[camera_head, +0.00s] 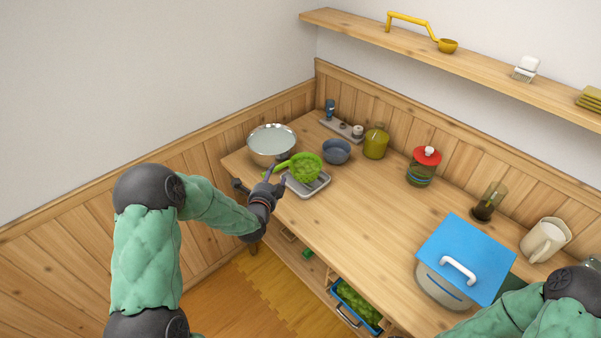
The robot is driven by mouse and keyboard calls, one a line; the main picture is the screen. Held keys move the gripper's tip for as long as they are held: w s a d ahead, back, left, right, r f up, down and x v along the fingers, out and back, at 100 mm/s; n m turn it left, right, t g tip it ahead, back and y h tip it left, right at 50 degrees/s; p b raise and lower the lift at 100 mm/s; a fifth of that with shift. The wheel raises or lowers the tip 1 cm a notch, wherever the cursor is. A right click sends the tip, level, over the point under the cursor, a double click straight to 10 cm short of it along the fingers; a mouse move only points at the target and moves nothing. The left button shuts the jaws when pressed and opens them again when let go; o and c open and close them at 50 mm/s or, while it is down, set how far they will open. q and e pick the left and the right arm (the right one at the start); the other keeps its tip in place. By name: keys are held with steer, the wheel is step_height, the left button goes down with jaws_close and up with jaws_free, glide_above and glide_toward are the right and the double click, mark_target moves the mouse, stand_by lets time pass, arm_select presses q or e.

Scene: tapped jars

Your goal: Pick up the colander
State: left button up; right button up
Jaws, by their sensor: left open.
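A bright green, round, bumpy-looking thing with a short handle, which seems to be the colander (306,167), sits on a small grey tray (318,187) near the table's left end. Its handle points left. My left gripper (275,176) is open just left of the colander, with its fingertips close to the handle. I cannot tell whether they touch it. My right arm enters at the lower right, and its gripper is not visible.
A large pale bowl (272,142) stands behind the gripper. A blue-grey bowl (337,152) and a yellow-green jar (376,143) stand behind the colander. A red-lidded jar (424,166) and blue-lidded container (465,258) are farther right. The table's middle is clear.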

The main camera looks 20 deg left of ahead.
mark_target(277, 169)
arm_select(q)
steer(key=shift+b+x, duration=0.5)
steer(key=shift+x, duration=1.85)
steer(key=shift+d+r, duration=0.1)
steer(key=shift+r, duration=0.05)
jaws_close()
steer(key=shift+w+r, duration=0.1)
